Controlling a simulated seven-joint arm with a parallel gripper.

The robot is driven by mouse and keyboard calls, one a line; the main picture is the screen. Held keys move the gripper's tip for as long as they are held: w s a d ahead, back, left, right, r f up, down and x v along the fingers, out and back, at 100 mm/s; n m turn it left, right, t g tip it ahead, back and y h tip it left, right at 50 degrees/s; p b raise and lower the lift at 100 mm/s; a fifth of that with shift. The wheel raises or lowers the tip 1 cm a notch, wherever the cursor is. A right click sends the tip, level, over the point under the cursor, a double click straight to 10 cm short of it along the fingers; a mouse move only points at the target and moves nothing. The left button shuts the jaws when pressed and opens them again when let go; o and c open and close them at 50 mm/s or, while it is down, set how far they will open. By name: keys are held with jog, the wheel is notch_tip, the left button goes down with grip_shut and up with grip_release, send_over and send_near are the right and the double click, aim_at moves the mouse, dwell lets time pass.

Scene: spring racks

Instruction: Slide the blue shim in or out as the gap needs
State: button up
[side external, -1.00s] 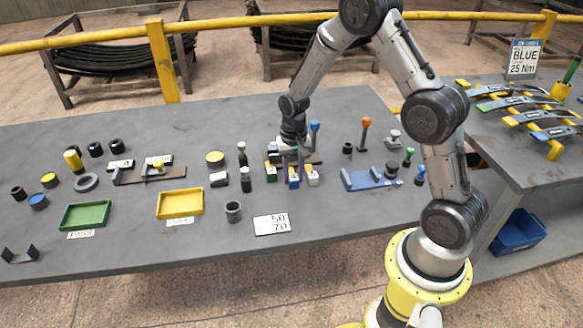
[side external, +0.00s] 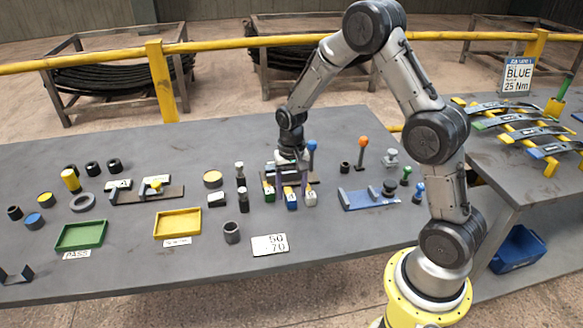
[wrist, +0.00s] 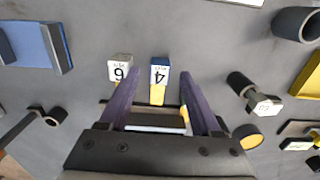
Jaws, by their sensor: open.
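The blue shim (side external: 291,199), a blue-ended block with a yellow body, stands in a row between a green-ended block (side external: 268,193) and a white-ended one (side external: 310,199). In the wrist view the blue shim's end (wrist: 159,68) reads 4 and the white block (wrist: 120,67) reads 6. My gripper (side external: 289,182) is low over this row. In the wrist view its purple fingers (wrist: 157,85) are apart, one on each side of the blue shim, with visible space between. The green block is mostly hidden behind the right finger there.
A blue-knobbed post (side external: 312,147) stands close behind my gripper. Black and white plugs (side external: 242,187) stand just left of the row. A blue fixture (side external: 368,199) lies to the right. A card reading 50 70 (side external: 269,245) lies in front, with bare table around it.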

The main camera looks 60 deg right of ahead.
notch_tip(320, 180, up, 12)
dwell(0.4)
jog(key=shift+f, duration=0.1)
notch_tip(320, 180, up, 7)
jog(key=t, duration=0.2)
send_over(291, 199)
jog(key=s+a, duration=0.1)
jog(key=a, duration=0.1)
jog(key=s+a+r+n+t, duration=0.2)
jog(key=s+a+r, duration=0.2)
jog(key=s+r, duration=0.25)
jog(key=s+a+f+n+t, duration=0.1)
jog(key=s+n, duration=0.6)
jog(key=s, duration=0.8)
jog(key=shift+a+f+t, duration=0.3)
jog(key=shift+a+f, duration=0.6)
jog(key=shift+f, duration=0.05)
